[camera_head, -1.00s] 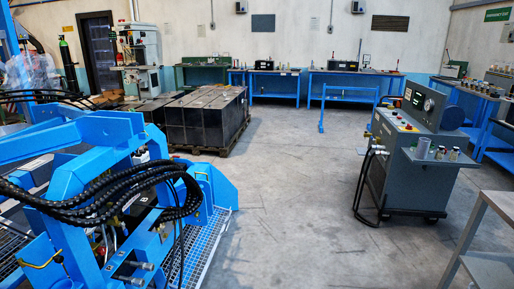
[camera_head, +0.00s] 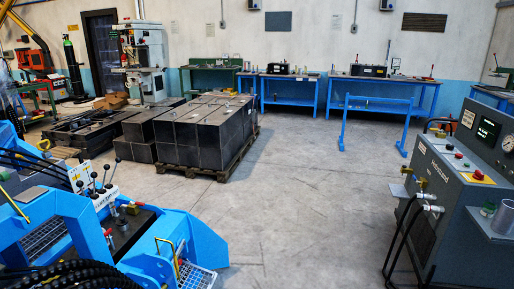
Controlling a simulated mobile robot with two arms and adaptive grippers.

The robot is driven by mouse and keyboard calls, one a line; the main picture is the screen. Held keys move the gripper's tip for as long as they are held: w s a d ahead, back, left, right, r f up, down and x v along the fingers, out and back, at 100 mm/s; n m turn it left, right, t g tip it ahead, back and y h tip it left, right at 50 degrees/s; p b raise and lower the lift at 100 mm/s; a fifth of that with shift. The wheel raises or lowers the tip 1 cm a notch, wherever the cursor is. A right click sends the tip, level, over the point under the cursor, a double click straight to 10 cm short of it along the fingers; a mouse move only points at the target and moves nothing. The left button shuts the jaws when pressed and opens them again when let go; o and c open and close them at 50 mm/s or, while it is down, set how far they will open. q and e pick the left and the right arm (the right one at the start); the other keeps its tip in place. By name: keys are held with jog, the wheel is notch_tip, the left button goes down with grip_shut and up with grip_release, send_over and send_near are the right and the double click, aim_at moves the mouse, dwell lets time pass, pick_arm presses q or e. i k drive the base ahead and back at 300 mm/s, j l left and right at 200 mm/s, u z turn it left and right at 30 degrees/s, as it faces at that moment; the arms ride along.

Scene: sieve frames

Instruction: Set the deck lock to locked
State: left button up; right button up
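I cannot make out the deck lock for certain in the head view. A blue machine (camera_head: 150,262) fills the lower left, with black hoses (camera_head: 75,275) in front of it. On it is a lever panel (camera_head: 103,197) with several black-knobbed levers and a dark deck (camera_head: 128,226). A yellow handle (camera_head: 176,258) stands at the deck's right end beside a grating. Neither of my grippers is in view.
A grey control console (camera_head: 455,190) with hoses stands at the right. Black blocks on a pallet (camera_head: 205,130) stand beyond the machine. A blue stand (camera_head: 375,118) is farther back, before blue workbenches (camera_head: 380,82). The middle floor (camera_head: 300,210) is clear.

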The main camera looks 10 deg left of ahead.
aim_at(18, 156)
jog(key=i+j+z, duration=0.15)
jog(key=i, duration=2.05)
jog(key=i+u, duration=0.15)
jog(key=i, duration=0.6)
jog(key=i+u, duration=0.2)
jog(key=i, duration=0.55)
jog(key=i+l+u, duration=0.15)
jog(key=i, duration=0.55)
jog(key=i+j+u, duration=0.15)
jog(key=i+u, duration=1.15)
jog(key=i+l+u, duration=0.3)
jog(key=u, duration=0.15)
jog(key=i+j+u, duration=0.2)
jog(key=i+u, duration=0.15)
jog(key=i, duration=0.2)
jog(key=i+u, duration=0.4)
jog(key=i, duration=0.2)
jog(key=i+l+u, duration=0.1)
jog(key=i+u, duration=0.25)
jog(key=i, duration=0.25)
jog(key=i+u, duration=0.85)
jog(key=i+l+u, duration=0.15)
jog(key=u, duration=0.25)
jog(key=i+l+u, duration=0.45)
jog(key=i+u, duration=0.1)
jog(key=u, duration=1.6)
jog(key=k+l, duration=0.2)
jog(key=l, duration=0.15)
jog(key=k+l, duration=0.15)
jog(key=l, duration=0.15)
